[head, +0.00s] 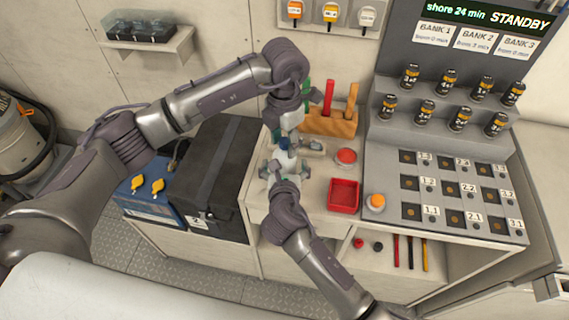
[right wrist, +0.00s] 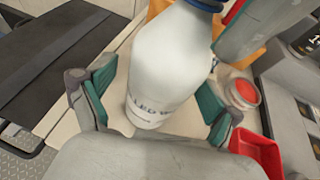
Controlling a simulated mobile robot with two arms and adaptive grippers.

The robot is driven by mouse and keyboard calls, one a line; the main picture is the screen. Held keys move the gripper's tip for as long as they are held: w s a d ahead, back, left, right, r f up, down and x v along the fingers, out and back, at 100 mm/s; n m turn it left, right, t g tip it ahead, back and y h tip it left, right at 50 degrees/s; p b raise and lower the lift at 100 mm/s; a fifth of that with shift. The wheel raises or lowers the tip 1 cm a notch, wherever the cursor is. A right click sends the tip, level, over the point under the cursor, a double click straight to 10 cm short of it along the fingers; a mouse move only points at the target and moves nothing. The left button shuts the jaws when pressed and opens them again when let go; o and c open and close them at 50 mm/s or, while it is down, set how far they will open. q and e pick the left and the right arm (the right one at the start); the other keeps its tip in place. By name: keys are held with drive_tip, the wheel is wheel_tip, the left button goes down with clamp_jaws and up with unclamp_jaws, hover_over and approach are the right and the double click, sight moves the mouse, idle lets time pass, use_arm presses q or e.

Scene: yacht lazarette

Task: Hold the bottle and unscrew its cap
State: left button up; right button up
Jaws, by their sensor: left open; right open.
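The white bottle (head: 285,160) with a blue cap (head: 284,143) stands upright on the bench's left part. In the right wrist view the bottle (right wrist: 160,65) shows a printed label, and the cap (right wrist: 207,4) is cut by the top edge. My right gripper (head: 281,172) is open, its teal-padded fingers (right wrist: 158,108) on either side of the bottle with gaps visible. My left gripper (head: 290,122) is open and comes down over the cap area; I cannot tell whether its fingers are around the cap.
A red-topped round container (head: 346,156) and a red tray (head: 343,196) lie to the right of the bottle. A wooden tool holder (head: 335,123) stands behind. The slotted panel (head: 420,170) fills the right. A black box (head: 215,165) stands left of the bench.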

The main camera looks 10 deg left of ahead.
drive_tip(key=shift+w+f, duration=0.1)
drive_tip(key=shift+w, duration=0.15)
drive_tip(key=c, duration=1.5)
drive_tip(key=shift+c, duration=0.2)
use_arm(q)
drive_tip(key=shift+c, duration=0.2)
clamp_jaws()
drive_tip(key=shift+o, duration=0.8)
unclamp_jaws()
